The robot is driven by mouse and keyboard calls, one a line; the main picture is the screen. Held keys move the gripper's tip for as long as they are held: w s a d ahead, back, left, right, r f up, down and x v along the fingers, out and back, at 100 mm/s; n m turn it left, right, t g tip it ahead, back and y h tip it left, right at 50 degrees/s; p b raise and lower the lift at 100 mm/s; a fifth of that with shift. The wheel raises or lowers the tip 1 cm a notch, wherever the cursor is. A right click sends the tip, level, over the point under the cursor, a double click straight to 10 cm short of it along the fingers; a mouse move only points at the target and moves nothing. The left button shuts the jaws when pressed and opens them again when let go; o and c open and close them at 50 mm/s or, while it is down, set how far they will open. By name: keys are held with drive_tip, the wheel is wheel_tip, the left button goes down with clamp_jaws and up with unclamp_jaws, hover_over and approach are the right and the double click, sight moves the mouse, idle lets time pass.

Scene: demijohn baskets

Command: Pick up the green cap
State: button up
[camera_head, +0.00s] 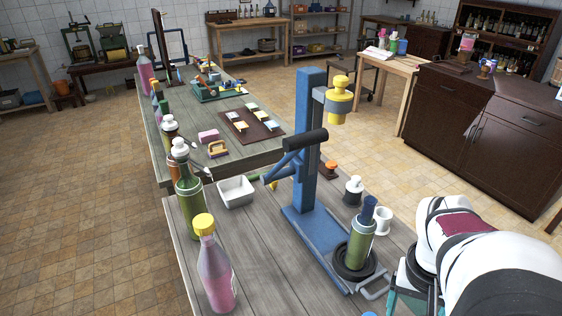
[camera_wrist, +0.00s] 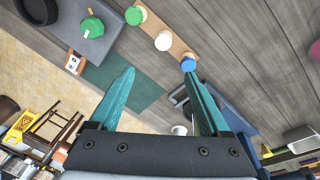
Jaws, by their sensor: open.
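In the wrist view a green cap (camera_wrist: 136,15) sits at the top end of a wooden strip (camera_wrist: 150,22), in line with a white cap (camera_wrist: 163,41) and a blue cap (camera_wrist: 188,64). Another green item (camera_wrist: 92,27) lies on a grey block to the left; I cannot tell exactly what it is. My gripper (camera_wrist: 160,74) has its two teal fingers apart with nothing between them. The green cap lies beyond the fingertips, toward the top of the view, apart from them. I cannot make out the strip of caps in the head view.
A dark green mat (camera_wrist: 125,82) lies by the strip. In the head view a blue bottle-corking stand (camera_head: 305,170) rises left of my arm, with a green bottle (camera_head: 361,240) at its base. A pink bottle (camera_head: 216,268) and white tray (camera_head: 236,192) stand further left.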

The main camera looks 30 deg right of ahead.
drive_tip(key=s+d+m+y, duration=0.2)
drive_tip(key=s+d+m, duration=0.1)
drive_tip(key=s, duration=0.7)
drive_tip(key=shift+t, duration=0.4)
drive_tip(key=f, duration=1.5)
drive_tip(key=shift+w+a+f, duration=0.35)
drive_tip(key=shift+a+f, duration=0.05)
drive_tip(key=shift+n, duration=0.3)
clamp_jaws()
